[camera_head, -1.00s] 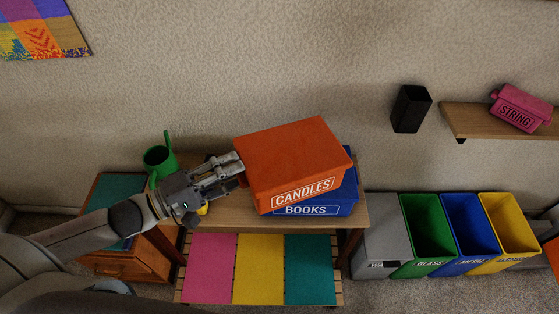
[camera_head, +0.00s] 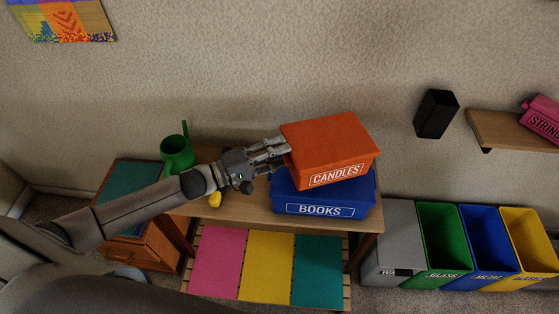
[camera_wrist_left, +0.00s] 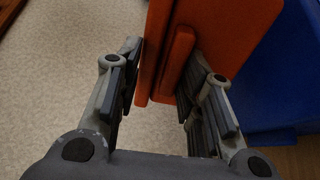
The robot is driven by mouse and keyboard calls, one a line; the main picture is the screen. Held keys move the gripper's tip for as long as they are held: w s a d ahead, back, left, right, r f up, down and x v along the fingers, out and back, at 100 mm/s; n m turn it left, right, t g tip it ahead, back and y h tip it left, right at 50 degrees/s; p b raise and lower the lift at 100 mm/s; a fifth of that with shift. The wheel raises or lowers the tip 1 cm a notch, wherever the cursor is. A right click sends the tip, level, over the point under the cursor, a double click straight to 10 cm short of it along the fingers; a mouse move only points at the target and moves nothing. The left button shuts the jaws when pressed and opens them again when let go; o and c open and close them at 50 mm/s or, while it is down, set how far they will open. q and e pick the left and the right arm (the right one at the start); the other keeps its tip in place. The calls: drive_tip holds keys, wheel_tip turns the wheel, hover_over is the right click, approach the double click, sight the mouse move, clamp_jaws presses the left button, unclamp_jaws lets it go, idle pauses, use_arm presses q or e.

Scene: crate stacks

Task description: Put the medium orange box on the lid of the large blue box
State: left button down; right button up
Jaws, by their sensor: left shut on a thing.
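The orange box (camera_head: 328,150), labelled CANDLES, is over the lid of the blue box (camera_head: 322,205), labelled BOOKS, which stands on a wooden table. My left gripper (camera_head: 277,152) comes from the left and is shut on the left side of the orange box. The left wrist view shows the gripper's fingers around an orange handle on the orange box (camera_wrist_left: 235,35), with the blue box (camera_wrist_left: 285,75) to the right. The orange box hides most of the blue lid. I cannot tell whether the two touch. My right gripper is not in view.
A green watering can (camera_head: 178,155) stands left of my left gripper. A yellow thing (camera_head: 215,200) lies below my wrist. Grey, green, blue and yellow bins (camera_head: 520,237) stand right of the table (camera_head: 250,215). A shelf (camera_head: 500,129) is at upper right.

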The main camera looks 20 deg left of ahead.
use_arm(q)
drive_tip(key=shift+w+d+f+b, duration=0.15)
drive_tip(key=shift+w+f, duration=0.1)
drive_tip(key=shift+f, duration=0.75)
drive_tip(key=shift+w+f+b, duration=0.15)
drive_tip(key=shift+w+f, duration=0.1)
drive_tip(key=shift+f, duration=0.7)
drive_tip(key=c, duration=1)
unclamp_jaws()
drive_tip(key=shift+f, duration=0.15)
drive_tip(key=shift+o, duration=0.2)
drive_tip(key=v, duration=1.2)
drive_tip(key=shift+b, duration=0.3)
